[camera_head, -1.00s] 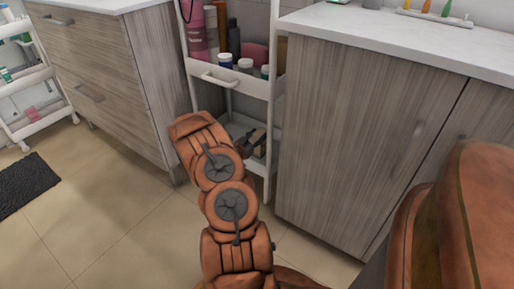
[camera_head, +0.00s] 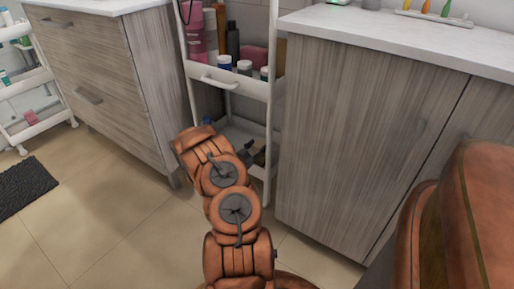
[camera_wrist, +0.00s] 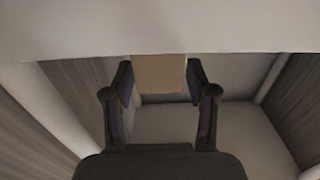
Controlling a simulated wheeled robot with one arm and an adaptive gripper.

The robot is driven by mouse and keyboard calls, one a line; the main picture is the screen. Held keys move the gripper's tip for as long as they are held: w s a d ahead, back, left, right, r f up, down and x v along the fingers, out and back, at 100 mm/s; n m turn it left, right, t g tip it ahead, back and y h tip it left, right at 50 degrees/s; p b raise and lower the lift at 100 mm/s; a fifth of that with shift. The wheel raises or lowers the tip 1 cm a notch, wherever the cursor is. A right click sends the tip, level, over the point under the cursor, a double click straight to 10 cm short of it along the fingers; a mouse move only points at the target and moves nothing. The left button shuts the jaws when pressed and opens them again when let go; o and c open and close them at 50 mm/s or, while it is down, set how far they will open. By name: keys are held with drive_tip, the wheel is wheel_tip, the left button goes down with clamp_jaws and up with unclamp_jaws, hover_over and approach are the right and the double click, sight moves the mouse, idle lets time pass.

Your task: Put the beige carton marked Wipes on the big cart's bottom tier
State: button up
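The beige carton (camera_wrist: 158,73) shows between my fingertips in the wrist view, its upper part cut off by a pale band. No marking on it is readable. My gripper (camera_wrist: 159,85) has one dark finger against each side of the carton and looks shut on it. In the head view my gripper (camera_head: 257,154) is at the bottom tier of the tall white cart (camera_head: 243,88), mostly hidden behind my arm. The bottom tier's pale floor (camera_wrist: 215,130) lies below the carton in the wrist view. Whether the carton touches that floor is not clear.
Bottles and jars (camera_head: 235,62) stand on the cart's tier above. A wood-fronted cabinet (camera_head: 350,130) stands close on the right and a drawer unit (camera_head: 95,90) on the left. A smaller white cart (camera_head: 30,95) is at the far left.

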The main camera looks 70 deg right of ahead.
drive_tip(key=shift+o, duration=0.5)
drive_tip(key=shift+r, duration=0.1)
drive_tip(key=shift+a+r, duration=0.1)
drive_tip(key=shift+a, duration=0.05)
drive_tip(key=p+v, duration=0.3)
drive_tip(key=v, duration=0.8)
drive_tip(key=shift+a+p, duration=0.3)
drive_tip(key=shift+p, duration=0.05)
drive_tip(key=shift+w, duration=0.1)
